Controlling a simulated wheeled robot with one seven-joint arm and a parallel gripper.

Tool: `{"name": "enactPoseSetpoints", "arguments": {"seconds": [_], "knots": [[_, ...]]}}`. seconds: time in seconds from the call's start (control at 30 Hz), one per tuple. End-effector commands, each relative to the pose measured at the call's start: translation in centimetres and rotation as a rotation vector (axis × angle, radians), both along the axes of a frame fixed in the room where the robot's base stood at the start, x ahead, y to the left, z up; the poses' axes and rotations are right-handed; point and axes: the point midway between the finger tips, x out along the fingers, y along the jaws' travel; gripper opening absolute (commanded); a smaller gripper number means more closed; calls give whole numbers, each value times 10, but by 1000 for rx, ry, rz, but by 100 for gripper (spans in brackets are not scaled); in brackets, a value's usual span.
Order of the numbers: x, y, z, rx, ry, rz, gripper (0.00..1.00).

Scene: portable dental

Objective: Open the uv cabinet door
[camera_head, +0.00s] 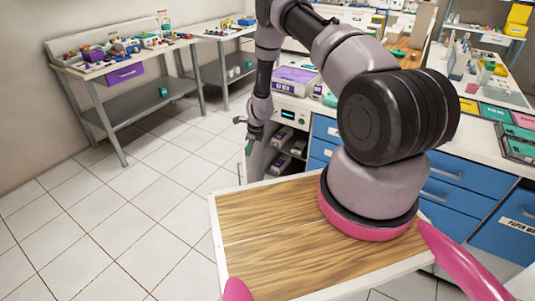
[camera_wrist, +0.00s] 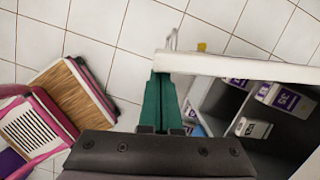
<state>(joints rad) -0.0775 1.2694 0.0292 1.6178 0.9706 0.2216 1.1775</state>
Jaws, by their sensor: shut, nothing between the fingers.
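The uv cabinet (camera_head: 289,115) stands under the counter, left of the blue drawers, with a small display on its front. Its door (camera_wrist: 235,66) stands open, seen nearly edge-on from above in the wrist view. A handle (camera_wrist: 173,40) sticks out from the door's far face near its free end. My gripper (camera_head: 248,149) hangs in front of the cabinet, its green fingers shut and empty. In the wrist view the fingertips (camera_wrist: 160,76) are at the door's free end, on the interior side. I cannot tell whether they touch it. My arm hides part of the cabinet in the head view.
White and purple boxes (camera_wrist: 254,128) sit on shelves inside the cabinet. Blue drawers (camera_head: 449,188) stand to its right. A purple-lidded box (camera_head: 296,80) is on the counter above. Tiled floor (camera_head: 140,215) is clear to the left, before metal worktables (camera_head: 175,85).

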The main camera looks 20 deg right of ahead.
Motion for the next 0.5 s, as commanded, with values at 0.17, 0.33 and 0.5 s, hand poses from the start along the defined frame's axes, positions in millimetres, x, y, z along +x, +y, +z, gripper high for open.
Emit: {"name": "enactPoseSetpoints", "arguments": {"seconds": [0.17,0.33,0.5], "knots": [[17,31,-1,-2,-1,-113,0],[30,48,0,-1,-2,-139,0],[38,57,-1,-1,1,-140,0]]}}
